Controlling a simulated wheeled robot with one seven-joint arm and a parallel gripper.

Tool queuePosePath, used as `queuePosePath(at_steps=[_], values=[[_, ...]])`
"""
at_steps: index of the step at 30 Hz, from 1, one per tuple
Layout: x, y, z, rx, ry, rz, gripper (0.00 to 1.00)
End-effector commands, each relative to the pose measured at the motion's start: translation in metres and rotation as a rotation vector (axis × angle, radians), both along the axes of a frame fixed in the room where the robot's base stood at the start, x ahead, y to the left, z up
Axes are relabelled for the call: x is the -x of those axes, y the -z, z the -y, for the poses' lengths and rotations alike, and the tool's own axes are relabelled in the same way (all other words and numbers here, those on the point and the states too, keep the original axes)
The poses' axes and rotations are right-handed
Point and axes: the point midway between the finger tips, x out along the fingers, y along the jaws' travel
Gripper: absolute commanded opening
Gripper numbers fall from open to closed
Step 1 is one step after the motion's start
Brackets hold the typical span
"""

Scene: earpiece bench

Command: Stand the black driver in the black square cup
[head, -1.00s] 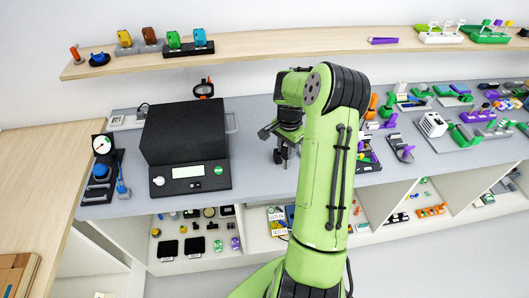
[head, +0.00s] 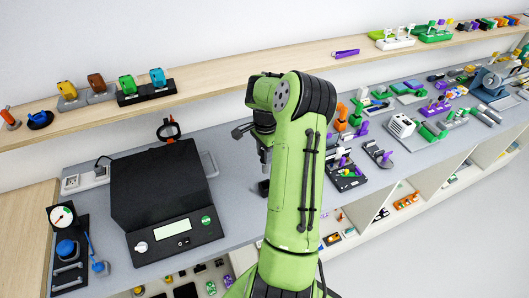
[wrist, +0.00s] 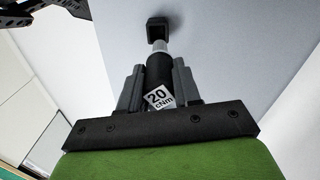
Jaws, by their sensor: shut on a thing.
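The black driver (wrist: 159,72), with a white "20 cNm" label and a silver shaft, is between the two grey fingers of my gripper (wrist: 160,80) in the wrist view. My gripper is shut on it. Past the shaft's end is a black square cup (wrist: 157,28) on the grey bench. The shaft tip overlaps the cup in this view, and I cannot tell whether it is inside or only in front. In the head view my gripper (head: 265,155) points down over the bench, partly hidden by my green arm, with a small dark piece, probably the cup (head: 263,187), below it.
A large black box-shaped device (head: 165,205) with a display stands left of my gripper. Right of my arm, a black tray (head: 347,177) of small parts and a white block (head: 402,126) sit on the bench. A wooden shelf (head: 230,76) runs along the wall behind.

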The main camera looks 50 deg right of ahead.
Motion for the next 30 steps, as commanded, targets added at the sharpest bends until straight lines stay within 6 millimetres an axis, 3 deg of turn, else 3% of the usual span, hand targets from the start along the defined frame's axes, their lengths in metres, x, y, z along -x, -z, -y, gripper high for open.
queuePosePath(at_steps=[11,30], values=[[0.000,0.001,0.000,0.002,0.002,0.002,0.00],[0.001,0.077,0.000,0.000,0.003,0.000,0.00]])
